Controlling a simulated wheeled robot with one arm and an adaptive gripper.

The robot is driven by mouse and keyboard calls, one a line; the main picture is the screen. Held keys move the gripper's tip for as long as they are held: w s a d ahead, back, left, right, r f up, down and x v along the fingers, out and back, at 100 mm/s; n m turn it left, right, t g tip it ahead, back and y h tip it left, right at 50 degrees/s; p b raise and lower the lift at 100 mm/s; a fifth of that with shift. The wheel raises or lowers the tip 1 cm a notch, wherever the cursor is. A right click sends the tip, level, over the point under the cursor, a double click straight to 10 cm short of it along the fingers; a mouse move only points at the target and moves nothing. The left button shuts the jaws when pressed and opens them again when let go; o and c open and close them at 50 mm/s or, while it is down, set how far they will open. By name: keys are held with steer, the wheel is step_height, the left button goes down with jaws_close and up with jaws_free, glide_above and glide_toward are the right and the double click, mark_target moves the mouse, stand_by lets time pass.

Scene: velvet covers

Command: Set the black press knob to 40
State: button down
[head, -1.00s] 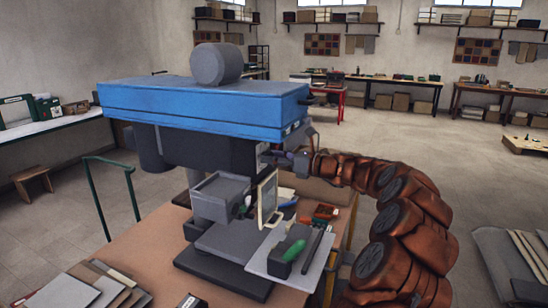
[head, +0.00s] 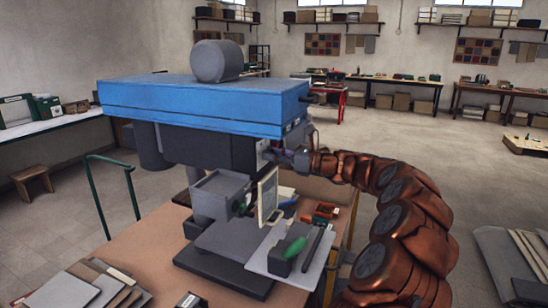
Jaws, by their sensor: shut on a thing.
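The press (head: 200,106) has a long blue top over a dark grey head and stands on the brown bench. My copper-coloured arm reaches in from the right. My gripper (head: 279,155) is at the right side of the press head, below the blue top, and is shut on the black press knob there. The knob is small and mostly hidden by the gripper and the press body. Its scale and pointer cannot be read from this view.
A framed plate (head: 268,197) stands upright below my gripper. A light board (head: 262,262) holds a green-handled tool (head: 295,248). A red tray (head: 326,211) sits behind it. Flat sheets (head: 85,290) lie at front left.

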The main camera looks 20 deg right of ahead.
steer(key=shift+n+b, duration=3.4)
steer(key=shift+n, duration=1)
steer(key=c, duration=0.8)
jaws_free()
steer(key=shift+o, duration=0.2)
steer(key=v, duration=1.2)
